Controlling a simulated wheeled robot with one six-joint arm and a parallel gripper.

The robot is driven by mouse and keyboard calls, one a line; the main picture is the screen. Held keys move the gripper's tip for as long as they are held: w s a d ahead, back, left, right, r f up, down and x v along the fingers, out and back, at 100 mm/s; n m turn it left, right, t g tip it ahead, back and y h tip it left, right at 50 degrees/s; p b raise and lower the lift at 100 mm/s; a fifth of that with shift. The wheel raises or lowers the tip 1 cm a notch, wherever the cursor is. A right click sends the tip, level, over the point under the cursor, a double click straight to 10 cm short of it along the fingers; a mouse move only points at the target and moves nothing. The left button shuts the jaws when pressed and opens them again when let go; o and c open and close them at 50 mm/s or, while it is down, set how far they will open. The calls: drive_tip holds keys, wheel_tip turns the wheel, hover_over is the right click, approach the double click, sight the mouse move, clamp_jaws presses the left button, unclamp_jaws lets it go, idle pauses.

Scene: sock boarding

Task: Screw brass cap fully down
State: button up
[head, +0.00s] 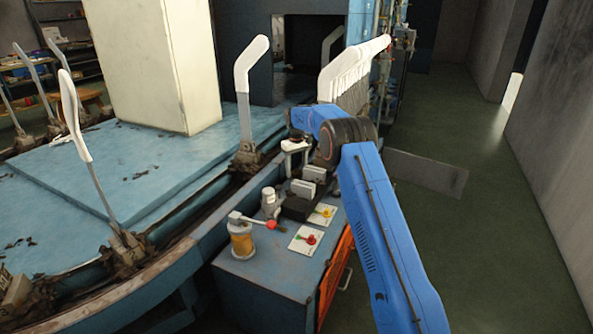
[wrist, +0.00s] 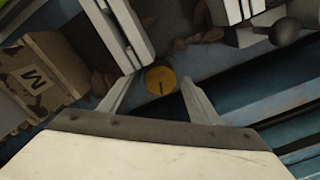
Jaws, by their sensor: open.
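The brass cap (wrist: 161,80) shows in the wrist view as a round yellow disc with a dark line or slot on its face. It lies between and just beyond the two fingertips of my gripper (wrist: 158,84). The gripper is open, with a finger on either side of the cap and gaps showing. I cannot tell the height of the fingertips over the cap. In the head view my gripper (head: 295,146) is above the far end of the blue cabinet. The cap cannot be made out there.

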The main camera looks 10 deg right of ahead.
sight(296, 171)
wheel_tip(296, 171, up, 17)
drive_tip(key=shift+r, duration=0.2)
idle(0.5)
